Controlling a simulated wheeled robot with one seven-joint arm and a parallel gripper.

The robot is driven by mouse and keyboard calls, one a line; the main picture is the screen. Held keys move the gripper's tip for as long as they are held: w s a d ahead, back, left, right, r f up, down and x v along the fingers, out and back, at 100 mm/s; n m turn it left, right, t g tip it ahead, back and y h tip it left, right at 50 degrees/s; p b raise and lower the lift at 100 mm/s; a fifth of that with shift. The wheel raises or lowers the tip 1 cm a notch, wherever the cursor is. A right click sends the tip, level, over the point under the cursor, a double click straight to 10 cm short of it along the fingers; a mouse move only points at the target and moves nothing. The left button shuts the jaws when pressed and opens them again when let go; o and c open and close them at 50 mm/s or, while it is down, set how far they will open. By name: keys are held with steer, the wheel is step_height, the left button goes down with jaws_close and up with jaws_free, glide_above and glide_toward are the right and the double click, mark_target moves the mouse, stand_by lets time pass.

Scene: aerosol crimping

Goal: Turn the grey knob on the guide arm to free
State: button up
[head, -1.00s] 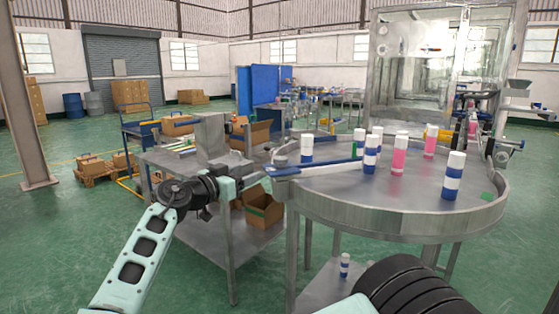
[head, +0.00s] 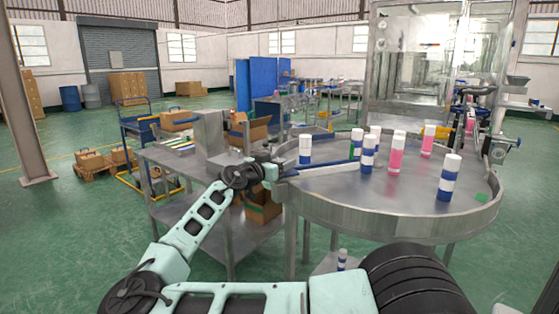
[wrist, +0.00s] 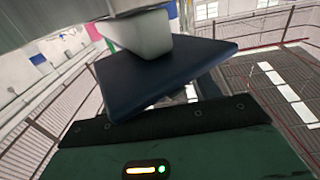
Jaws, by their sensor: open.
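The guide arm (head: 322,171), a pale bar with a blue edge, reaches over the round table from its left rim. My gripper (head: 277,170) is at the arm's pivot end, at the left rim, and covers that spot. I cannot make out the grey knob in the head view now. The wrist view is upside down and shows the dark blue pivot plate (wrist: 165,62) close up, on a light grey block (wrist: 143,34).
The round table (head: 350,217) carries several white-capped blue-striped and pink cans (head: 446,178). A steel bench (head: 185,165) with an upright metal box (head: 209,136) stands to the left, close to my arm. An open carton (head: 262,212) sits on its lower shelf.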

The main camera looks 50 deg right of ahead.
steer(key=shift+c, duration=0.3)
steer(key=c, duration=0.9)
steer(key=shift+r+n+t+p, duration=0.15)
steer(key=shift+n+t+p, duration=0.35)
steer(key=shift+t, duration=0.3)
steer(key=shift+s+n+t+y+p, duration=0.1)
steer(key=shift+n+t+y+p, duration=0.3)
steer(key=shift+n+t+p, duration=0.65)
steer(key=n+t+y+p, duration=0.1)
steer(key=t, duration=0.2)
steer(key=n+t+y+p, duration=0.1)
steer(key=n+t, duration=0.1)
steer(key=t, duration=0.1)
steer(key=shift+d+n+y, duration=0.1)
steer(key=shift+n+y, duration=0.15)
steer(key=shift+y, duration=0.15)
steer(key=n+t+y, duration=0.5)
steer(key=y, duration=0.1)
steer(key=shift+b, duration=0.35)
steer(key=shift+w+n+t+y+b, duration=0.1)
steer(key=shift+n+t+y+b, duration=0.35)
steer(key=shift+n+y, duration=1)
steer(key=shift+w+n+t+y+b, duration=0.15)
steer(key=shift+n+t+y, duration=0.7)
steer(key=shift+y, duration=1.1)
steer(key=shift+a+n+y, duration=0.2)
steer(key=shift+n+y, duration=0.1)
